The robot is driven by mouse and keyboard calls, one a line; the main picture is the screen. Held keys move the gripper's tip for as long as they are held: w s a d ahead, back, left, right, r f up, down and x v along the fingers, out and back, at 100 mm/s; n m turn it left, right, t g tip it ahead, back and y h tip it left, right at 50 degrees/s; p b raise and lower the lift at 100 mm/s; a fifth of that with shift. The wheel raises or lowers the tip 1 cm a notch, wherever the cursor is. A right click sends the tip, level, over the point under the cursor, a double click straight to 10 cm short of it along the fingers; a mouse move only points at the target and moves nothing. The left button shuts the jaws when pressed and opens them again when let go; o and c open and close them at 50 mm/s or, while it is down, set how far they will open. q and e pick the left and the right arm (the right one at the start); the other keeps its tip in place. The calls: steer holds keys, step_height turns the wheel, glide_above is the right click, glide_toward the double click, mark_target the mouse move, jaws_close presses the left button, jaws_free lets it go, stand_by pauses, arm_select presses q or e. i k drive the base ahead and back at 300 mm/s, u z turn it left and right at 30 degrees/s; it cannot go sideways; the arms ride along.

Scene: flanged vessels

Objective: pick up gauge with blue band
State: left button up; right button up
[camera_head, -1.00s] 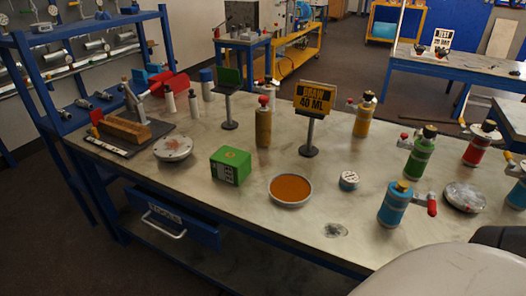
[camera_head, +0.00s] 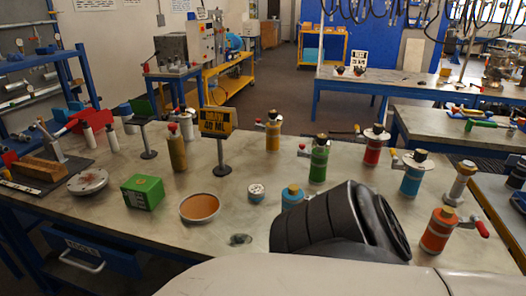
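A small round gauge (camera_head: 257,192) with a pale face and a blue-grey side lies on the table in the middle of the head view. The band's colour is hard to make out at this size. It lies right of a shallow bowl with orange-brown contents (camera_head: 200,207) and left of a blue vessel (camera_head: 292,196). Nothing touches the gauge. Neither gripper shows. A dark ribbed link of my own arm stands at lower centre right and hides part of the blue vessel and the table behind it.
A green box (camera_head: 142,192), a flanged disc (camera_head: 88,182) and a sign reading 40 ML (camera_head: 216,122) stand to the left. Several coloured vessels, including a green one (camera_head: 318,160) and an orange one (camera_head: 438,230), stand to the right. The table (camera_head: 170,240) is bare in front of the bowl.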

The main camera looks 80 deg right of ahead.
mark_target(258, 195)
steer(key=k, duration=0.5)
steer(key=z, duration=0.85)
